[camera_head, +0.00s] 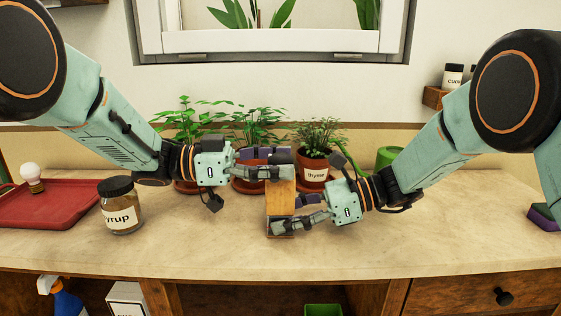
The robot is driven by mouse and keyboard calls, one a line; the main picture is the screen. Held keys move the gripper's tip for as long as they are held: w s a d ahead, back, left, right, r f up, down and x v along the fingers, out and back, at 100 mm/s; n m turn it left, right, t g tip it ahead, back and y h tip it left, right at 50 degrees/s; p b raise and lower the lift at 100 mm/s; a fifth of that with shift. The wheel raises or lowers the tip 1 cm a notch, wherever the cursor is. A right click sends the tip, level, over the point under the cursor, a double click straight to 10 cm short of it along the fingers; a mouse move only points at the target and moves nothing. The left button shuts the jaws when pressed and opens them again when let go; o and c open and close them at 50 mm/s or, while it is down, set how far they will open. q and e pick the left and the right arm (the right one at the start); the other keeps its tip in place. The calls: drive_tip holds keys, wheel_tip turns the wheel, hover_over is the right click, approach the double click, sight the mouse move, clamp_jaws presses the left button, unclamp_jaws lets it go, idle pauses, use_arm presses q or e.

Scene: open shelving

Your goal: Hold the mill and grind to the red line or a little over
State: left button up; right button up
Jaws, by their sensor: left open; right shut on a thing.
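The mill (281,203) stands upright on the counter, with a wooden body and a dark cap and base. My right gripper (294,213) is shut on the lower part of its body from the right. My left gripper (274,163) is at the mill's top from the left, its fingers open by the dark cap. I cannot tell whether they touch the cap. The fingers hide parts of the mill's top and base. I see no red line in this view.
A syrup jar (121,208) and a red tray (60,205) with a white bulb-shaped thing (32,176) are at the left. Potted herbs, one labelled thyme (315,173), stand behind the mill. The counter (430,225) is mostly clear at front right.

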use_arm(q)
drive_tip(key=shift+d, duration=0.3)
drive_tip(key=c, duration=1.2)
